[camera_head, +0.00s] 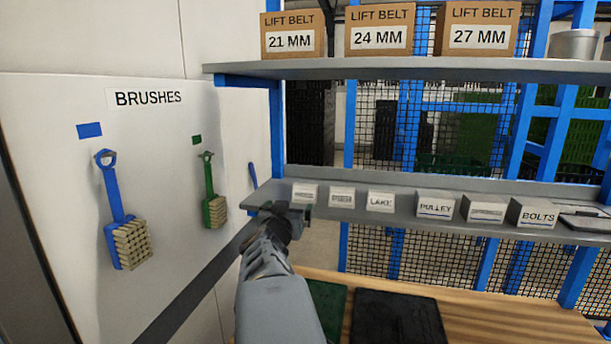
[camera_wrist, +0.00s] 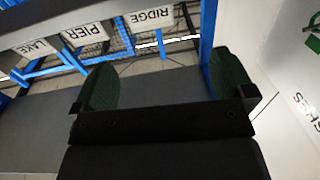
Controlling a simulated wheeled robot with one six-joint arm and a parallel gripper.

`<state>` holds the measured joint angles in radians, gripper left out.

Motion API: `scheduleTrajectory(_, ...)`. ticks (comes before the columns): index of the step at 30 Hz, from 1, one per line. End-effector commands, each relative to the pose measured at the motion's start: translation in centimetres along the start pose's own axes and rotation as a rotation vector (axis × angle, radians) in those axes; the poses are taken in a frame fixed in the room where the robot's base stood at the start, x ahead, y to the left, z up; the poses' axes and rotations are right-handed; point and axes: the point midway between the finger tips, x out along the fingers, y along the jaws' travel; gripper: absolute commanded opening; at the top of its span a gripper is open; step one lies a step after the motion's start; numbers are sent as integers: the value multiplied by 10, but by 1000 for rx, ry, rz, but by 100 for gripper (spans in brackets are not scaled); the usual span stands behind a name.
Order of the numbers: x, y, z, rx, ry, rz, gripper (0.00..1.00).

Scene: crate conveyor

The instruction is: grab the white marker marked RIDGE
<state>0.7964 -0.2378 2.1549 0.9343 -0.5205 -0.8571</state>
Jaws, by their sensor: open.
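The white RIDGE marker (camera_wrist: 152,18) shows in the wrist view at the top edge, its lettering upside down. It stands beyond the fingertips, apart from them. In the head view the leftmost small white block (camera_head: 305,194) on the lower shelf fits its place, but its lettering is too small to read. My gripper (camera_head: 285,211) is at the left end of that shelf, just left of and in front of this block. In the wrist view my gripper (camera_wrist: 164,82) is open and empty, with dark green pads.
The PIER marker (camera_wrist: 85,33) and LAKE marker (camera_head: 380,201) stand in the same row. The PULLEY (camera_head: 435,205) and BOLTS (camera_head: 536,213) boxes are farther right on the lower shelf (camera_head: 400,221). A white wall panel with a blue brush (camera_head: 125,230) and green brush (camera_head: 212,195) is left.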

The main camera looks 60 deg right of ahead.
Motion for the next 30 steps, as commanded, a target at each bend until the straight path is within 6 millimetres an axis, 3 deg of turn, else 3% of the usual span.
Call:
scheduleTrajectory(3,10,12,-14,-1,12,45,100)
scheduleTrajectory(15,75,18,-16,-1,15,59,100)
scheduleTrajectory(25,96,18,-18,-1,16,57,100)
scheduleTrajectory(30,119,16,-21,-2,15,57,100)
